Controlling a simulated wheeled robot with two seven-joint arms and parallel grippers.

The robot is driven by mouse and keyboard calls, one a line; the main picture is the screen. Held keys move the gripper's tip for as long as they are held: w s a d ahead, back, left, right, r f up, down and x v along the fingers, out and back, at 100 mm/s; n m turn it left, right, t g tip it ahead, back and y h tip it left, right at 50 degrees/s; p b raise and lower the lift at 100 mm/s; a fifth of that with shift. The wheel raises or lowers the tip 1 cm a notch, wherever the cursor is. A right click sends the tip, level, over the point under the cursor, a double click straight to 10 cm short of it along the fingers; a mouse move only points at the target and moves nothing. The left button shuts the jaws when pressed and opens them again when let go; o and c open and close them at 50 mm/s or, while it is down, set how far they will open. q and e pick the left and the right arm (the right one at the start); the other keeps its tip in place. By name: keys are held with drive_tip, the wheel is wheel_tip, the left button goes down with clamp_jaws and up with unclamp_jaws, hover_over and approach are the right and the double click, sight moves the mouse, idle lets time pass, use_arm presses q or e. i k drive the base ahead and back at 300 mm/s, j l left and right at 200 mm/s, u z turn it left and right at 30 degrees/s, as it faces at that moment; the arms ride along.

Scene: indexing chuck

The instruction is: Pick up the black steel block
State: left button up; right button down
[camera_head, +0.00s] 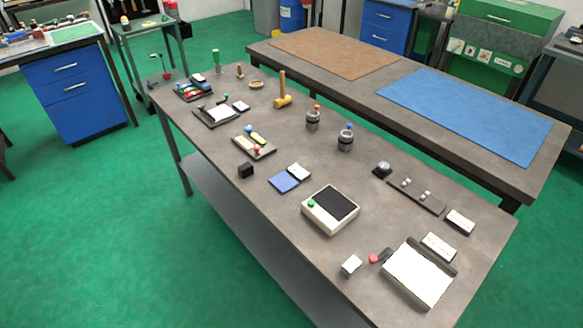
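A small black block (246,170) sits on the grey-brown workbench (226,143), near its front left edge. It stands alone, left of a blue square pad (284,182) and in front of a tray of small parts (254,147). Nothing covers it. Neither of my grippers is in view.
A cream device with a dark screen (332,208) stands right of the pad. A white-topped tray (418,275) and a red knob (373,259) are at the right end. A wooden-handled mallet (282,92) and metal canisters (346,139) stand farther back. Bare tabletop lies around the block.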

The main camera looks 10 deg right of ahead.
sight(245, 170)
drive_tip(key=i+j+z, duration=0.15)
drive_tip(key=z, duration=0.35)
drive_tip(key=i+j+z, duration=0.1)
drive_tip(key=j+z, duration=0.2)
drive_tip(key=z, duration=0.15)
drive_tip(key=j+z, duration=0.3)
drive_tip(key=z, duration=0.2)
drive_tip(key=j+z, duration=0.3)
drive_tip(key=z, duration=0.15)
drive_tip(key=j+z, duration=0.3)
drive_tip(key=z, duration=0.2)
